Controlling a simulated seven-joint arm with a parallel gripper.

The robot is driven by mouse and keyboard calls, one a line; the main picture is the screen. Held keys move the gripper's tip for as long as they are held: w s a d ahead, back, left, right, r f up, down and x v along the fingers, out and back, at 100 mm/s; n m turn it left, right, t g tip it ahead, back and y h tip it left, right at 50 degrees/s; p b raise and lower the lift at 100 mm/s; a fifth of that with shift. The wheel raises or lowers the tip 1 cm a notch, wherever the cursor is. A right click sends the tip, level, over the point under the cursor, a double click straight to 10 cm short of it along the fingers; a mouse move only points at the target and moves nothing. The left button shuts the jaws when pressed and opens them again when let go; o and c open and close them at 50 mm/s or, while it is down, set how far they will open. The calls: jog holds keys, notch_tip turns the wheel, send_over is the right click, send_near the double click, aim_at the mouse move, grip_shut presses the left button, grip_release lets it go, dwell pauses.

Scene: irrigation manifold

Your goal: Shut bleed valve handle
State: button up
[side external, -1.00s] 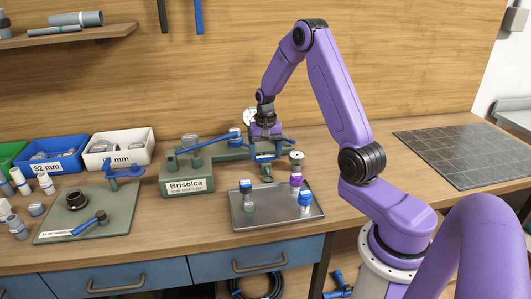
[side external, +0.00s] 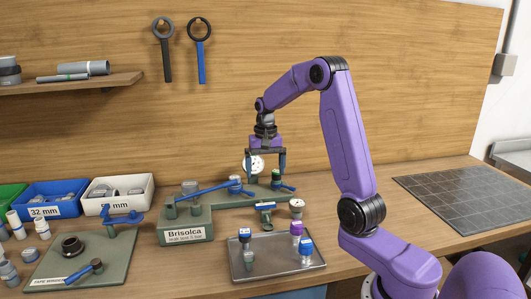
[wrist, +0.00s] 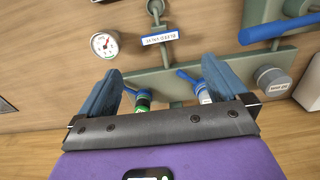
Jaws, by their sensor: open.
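My gripper (side external: 267,177) is open above the back right of the grey-green manifold (side external: 212,217), with its fingers pointing down. A small blue handle (side external: 283,187) on a fitting with a green band is below it, close to the right finger. In the wrist view the open fingers (wrist: 160,82) stand either side of two small blue handles: one with a green-banded stem (wrist: 142,104) by the left finger, one with a pale-labelled stem (wrist: 204,94) by the right finger. Nothing is held. I cannot tell which is the bleed valve handle; the small tag (wrist: 160,38) is unreadable.
A pressure gauge (wrist: 104,43) stands near the gripper. A long blue lever (side external: 208,190) lies across the manifold's left part. A metal tray (side external: 275,261) with several capped fittings is in front. A dark grid mat (side external: 470,205) is bare at right.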

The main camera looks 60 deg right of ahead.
jog(key=shift+r, duration=2.75)
jog(key=s+a+f+n, duration=0.1)
jog(key=s+a+n, duration=0.4)
jog(key=a, duration=0.6)
jog(key=s+a+n, duration=0.4)
jog(key=a+n, duration=0.2)
jog(key=a, duration=0.4)
jog(key=s+a+f+n, duration=0.2)
jog(key=s+n, duration=0.3)
jog(key=s, duration=0.5)
jog(key=s+a+f+n, duration=0.2)
jog(key=s+n, duration=0.3)
jog(key=s, duration=0.6)
jog(key=shift+a+n, duration=0.25)
jog(key=shift+n, duration=0.15)
